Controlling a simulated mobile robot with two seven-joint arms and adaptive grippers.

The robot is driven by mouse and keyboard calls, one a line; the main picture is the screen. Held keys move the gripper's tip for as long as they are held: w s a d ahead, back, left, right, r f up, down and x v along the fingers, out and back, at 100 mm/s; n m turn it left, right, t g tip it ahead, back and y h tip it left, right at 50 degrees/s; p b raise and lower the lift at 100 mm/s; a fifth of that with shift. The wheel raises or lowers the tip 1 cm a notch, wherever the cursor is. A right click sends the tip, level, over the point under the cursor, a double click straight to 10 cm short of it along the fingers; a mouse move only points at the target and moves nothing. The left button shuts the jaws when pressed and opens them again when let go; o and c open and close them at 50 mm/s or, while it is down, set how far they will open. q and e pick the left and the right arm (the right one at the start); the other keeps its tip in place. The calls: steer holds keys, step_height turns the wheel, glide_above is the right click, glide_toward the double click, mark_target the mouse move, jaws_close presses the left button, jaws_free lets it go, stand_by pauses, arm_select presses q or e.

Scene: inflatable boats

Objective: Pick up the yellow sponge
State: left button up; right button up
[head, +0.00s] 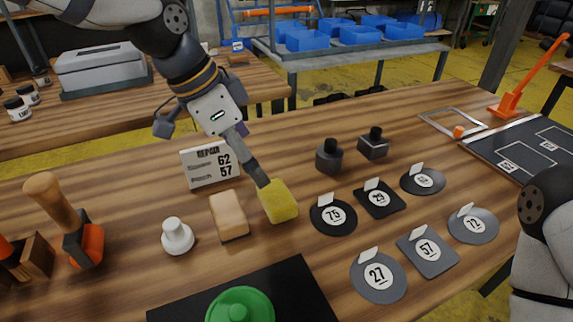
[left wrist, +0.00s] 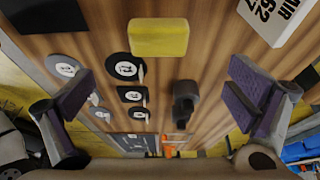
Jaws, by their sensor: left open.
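The yellow sponge (head: 278,201) lies on the wooden table (head: 120,180) in the head view, just right of a tan block (head: 229,215). It also shows whole at the top middle of the left wrist view (left wrist: 158,37). My left gripper (head: 240,150) hangs over the table behind the sponge; a dark finger overlaps the sponge's upper left edge in the picture, and contact cannot be told. In the left wrist view its fingers (left wrist: 160,95) are wide apart with nothing held between them. Part of my right arm shows at the right edge, but its gripper is out of frame.
A number sign (head: 208,165) stands behind the tan block. A white knob-shaped piece (head: 177,236) is left of it. Dark bottles (head: 329,156) and numbered discs (head: 333,214) are to the right. A black mat with a green round piece (head: 240,304) lies in front.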

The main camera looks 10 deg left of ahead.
mark_target(276, 194)
arm_select(q)
steer(key=x, duration=0.3)
steer(key=s+b+x, duration=0.1)
steer(key=x, duration=0.2)
steer(key=shift+d+f, duration=0.1)
steer(key=shift+d, duration=0.05)
steer(key=x, duration=0.5)
steer(key=shift+w+d+f+b, duration=0.15)
steer(key=shift+w+f+b, duration=0.1)
steer(key=shift+w+b, duration=0.2)
steer(key=shift+w+r, duration=0.1)
steer(key=shift+w, duration=0.05)
arm_select(e)
steer(key=s+f, duration=0.1)
steer(key=s+f+g, duration=0.1)
steer(key=s, duration=0.1)
arm_select(q)
steer(key=c, duration=1)
